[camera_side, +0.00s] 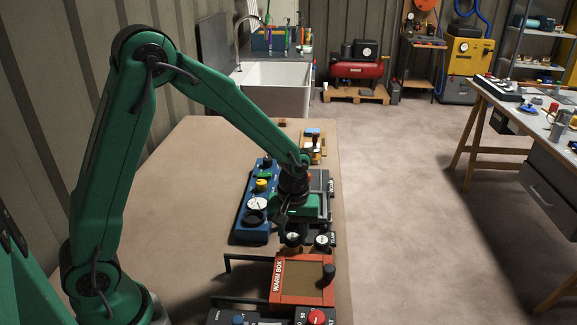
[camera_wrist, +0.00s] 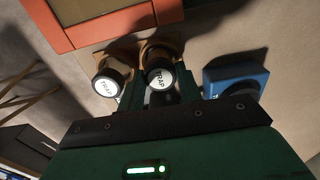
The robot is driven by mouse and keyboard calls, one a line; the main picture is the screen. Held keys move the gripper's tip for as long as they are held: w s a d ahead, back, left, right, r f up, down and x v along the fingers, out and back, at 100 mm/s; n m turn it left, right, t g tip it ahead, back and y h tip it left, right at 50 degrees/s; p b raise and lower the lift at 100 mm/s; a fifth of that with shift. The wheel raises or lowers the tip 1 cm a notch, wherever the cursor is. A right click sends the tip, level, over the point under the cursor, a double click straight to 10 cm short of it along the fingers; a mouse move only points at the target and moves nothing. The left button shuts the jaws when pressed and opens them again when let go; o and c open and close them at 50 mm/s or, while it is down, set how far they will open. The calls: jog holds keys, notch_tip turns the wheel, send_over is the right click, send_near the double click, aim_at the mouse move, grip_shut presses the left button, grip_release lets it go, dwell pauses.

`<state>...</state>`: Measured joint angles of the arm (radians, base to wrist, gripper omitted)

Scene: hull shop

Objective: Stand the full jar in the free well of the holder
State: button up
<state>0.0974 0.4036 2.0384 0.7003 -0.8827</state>
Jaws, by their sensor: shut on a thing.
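My gripper (camera_side: 293,229) reaches down just behind the orange box. In the wrist view my gripper (camera_wrist: 163,90) is shut on a dark round-topped jar (camera_wrist: 160,76) with a white label, seemingly reading "TRAP". A similar jar (camera_wrist: 109,86) stands close beside it, to the left; in the side view it shows to the right of my gripper (camera_side: 322,241). Brown patches show behind both tops; I cannot tell whether they are jar bodies or part of the holder. The holder and its wells cannot be made out, and neither can the held jar's fill or whether its base touches anything.
An orange box (camera_side: 303,281) marked "WARM BOX", with a dark knob, stands just in front of my gripper. A blue panel (camera_side: 247,232) with dials lies to the left. A dark panel with a red knob (camera_side: 316,317) is at the front. The tan bench top (camera_side: 190,200) is clear at left.

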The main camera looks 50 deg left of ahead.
jog(key=shift+f, duration=0.2)
jog(key=o, duration=1)
jog(key=shift+r, duration=0.1)
notch_tip(320, 180, up, 7)
jog(key=shift+f, duration=0.1)
jog(key=shift+r, duration=0.4)
